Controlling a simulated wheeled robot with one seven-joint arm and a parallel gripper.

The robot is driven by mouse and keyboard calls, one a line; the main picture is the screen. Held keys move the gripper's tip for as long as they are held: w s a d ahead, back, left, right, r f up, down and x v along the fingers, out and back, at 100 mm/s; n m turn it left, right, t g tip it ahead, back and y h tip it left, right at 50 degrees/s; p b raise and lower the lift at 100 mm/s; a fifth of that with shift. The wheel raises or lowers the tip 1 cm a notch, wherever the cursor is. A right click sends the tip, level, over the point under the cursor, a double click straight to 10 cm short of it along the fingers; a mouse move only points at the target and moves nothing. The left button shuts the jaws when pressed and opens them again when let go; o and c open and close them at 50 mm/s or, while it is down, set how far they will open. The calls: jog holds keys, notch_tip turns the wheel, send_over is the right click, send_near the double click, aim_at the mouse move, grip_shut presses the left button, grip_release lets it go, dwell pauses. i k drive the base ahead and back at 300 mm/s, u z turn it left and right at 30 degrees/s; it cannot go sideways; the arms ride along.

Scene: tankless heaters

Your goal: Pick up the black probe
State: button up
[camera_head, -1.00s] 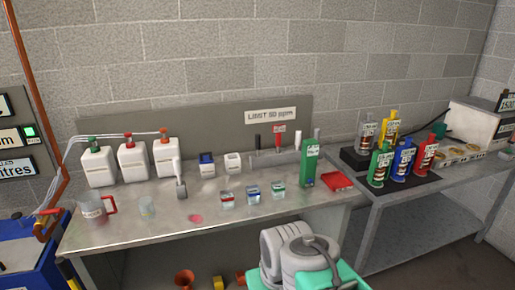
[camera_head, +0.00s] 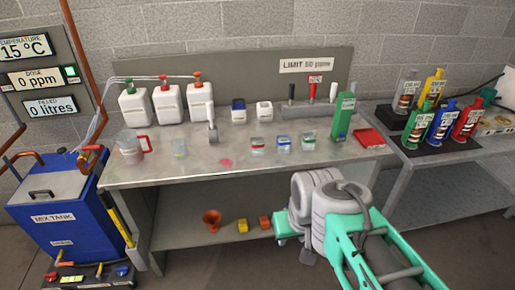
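The black probe (camera_head: 291,94) stands upright in a grey holder (camera_head: 290,112) at the back of the metal bench, below the "LIMIT 50 ppm" sign. A red probe (camera_head: 312,92) and a white probe (camera_head: 333,92) stand to its right in the same row. Only the upper part of the black probe shows. My arm's grey and teal links are at the lower right, in front of the bench. My gripper's fingers cannot be made out.
A green bottle (camera_head: 343,117) and red case (camera_head: 369,138) stand right of the holder. Small jars (camera_head: 282,145) are in front, two small containers (camera_head: 238,111) to its left. White jugs (camera_head: 169,103) stand further left. The blue mix tank (camera_head: 58,215) is beside the bench.

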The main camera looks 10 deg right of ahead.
aim_at(292, 86)
jog(key=z, duration=0.8)
jog(key=i, duration=1.7)
jog(key=u, duration=0.8)
